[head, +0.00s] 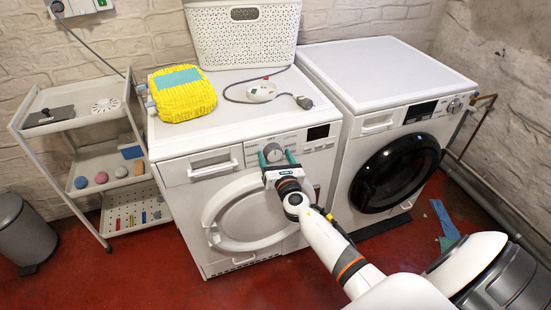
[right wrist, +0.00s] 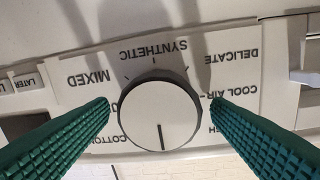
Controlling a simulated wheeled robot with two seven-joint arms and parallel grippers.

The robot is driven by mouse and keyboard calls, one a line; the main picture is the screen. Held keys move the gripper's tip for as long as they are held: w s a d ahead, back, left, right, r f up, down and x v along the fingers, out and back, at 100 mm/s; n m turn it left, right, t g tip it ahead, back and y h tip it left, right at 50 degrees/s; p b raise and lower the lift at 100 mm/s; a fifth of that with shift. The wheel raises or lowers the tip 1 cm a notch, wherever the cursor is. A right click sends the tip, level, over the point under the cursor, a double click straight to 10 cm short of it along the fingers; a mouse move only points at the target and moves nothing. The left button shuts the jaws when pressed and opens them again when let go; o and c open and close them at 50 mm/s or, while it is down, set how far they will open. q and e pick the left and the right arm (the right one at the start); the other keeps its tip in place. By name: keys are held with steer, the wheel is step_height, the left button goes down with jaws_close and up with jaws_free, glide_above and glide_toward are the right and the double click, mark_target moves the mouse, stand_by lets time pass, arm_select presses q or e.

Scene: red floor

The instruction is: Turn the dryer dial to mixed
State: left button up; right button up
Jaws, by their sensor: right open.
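The dryer (head: 222,170) is the left white machine, with a round door and a control panel on top. Its dial (head: 273,152) is round and pale. In the right wrist view, where the lettering is upside down, the dial (right wrist: 160,112) has a dark line pointing straight down. The MIXED label (right wrist: 90,79) is at the dial's upper left, SYNTHETIC above, COTTON lower left. My right gripper (head: 278,160) is open, its green fingertips on either side of the dial with small gaps visible; the right wrist view shows both fingers (right wrist: 159,104). My left gripper is out of view.
A washer (head: 392,150) with a dark door stands to the right. On the dryer are a yellow bundle (head: 183,100), a white basket (head: 240,38) and a corded device (head: 262,90). A trolley (head: 105,165) and grey bin (head: 22,228) stand left. Red floor is clear in front left.

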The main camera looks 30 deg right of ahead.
steer(key=shift+c, duration=0.2)
steer(key=c, duration=0.9)
steer(key=shift+c, duration=0.2)
steer(key=shift+m, duration=0.3)
